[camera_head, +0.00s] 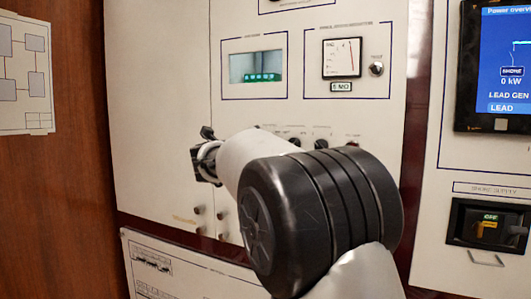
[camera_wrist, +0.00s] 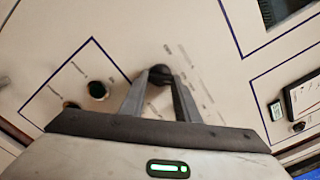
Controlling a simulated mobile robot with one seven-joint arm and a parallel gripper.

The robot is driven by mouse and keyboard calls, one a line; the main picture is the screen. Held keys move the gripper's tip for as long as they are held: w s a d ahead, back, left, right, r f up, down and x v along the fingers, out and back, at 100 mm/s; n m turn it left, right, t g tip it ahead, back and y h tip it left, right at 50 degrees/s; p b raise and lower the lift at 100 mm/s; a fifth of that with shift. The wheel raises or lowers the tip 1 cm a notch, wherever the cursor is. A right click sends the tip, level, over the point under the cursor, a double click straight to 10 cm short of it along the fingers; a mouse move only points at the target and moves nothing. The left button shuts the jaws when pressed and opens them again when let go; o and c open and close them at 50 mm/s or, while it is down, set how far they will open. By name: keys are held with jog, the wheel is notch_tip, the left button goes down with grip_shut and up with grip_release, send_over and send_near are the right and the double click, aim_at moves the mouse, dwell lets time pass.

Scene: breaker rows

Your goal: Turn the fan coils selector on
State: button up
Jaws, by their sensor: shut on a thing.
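My gripper (camera_wrist: 162,80) is shut on a black selector knob (camera_wrist: 159,73) on the cream panel, with one finger on each side of it in the wrist view. I cannot read the label by this knob, so I cannot tell from the print whether it is the fan coils selector, nor its exact setting. In the head view my gripper (camera_head: 204,161) shows at the panel's left part, and my arm hides the knob and much of the row around it.
Two round dark fittings (camera_wrist: 97,89) sit beside the held knob in the wrist view. Small knobs (camera_head: 295,143) stick out above my arm. A lit display (camera_head: 256,66), a dial meter (camera_head: 341,58) and a blue screen (camera_head: 505,60) are higher up. The panel's upper left is bare.

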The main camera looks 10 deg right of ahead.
jog(key=shift+a+m, duration=0.1)
jog(key=shift+m, duration=0.2)
jog(key=o, duration=1)
jog(key=v, duration=1.7)
jog(key=shift+s+r, duration=0.1)
jog(key=shift+s, duration=0.1)
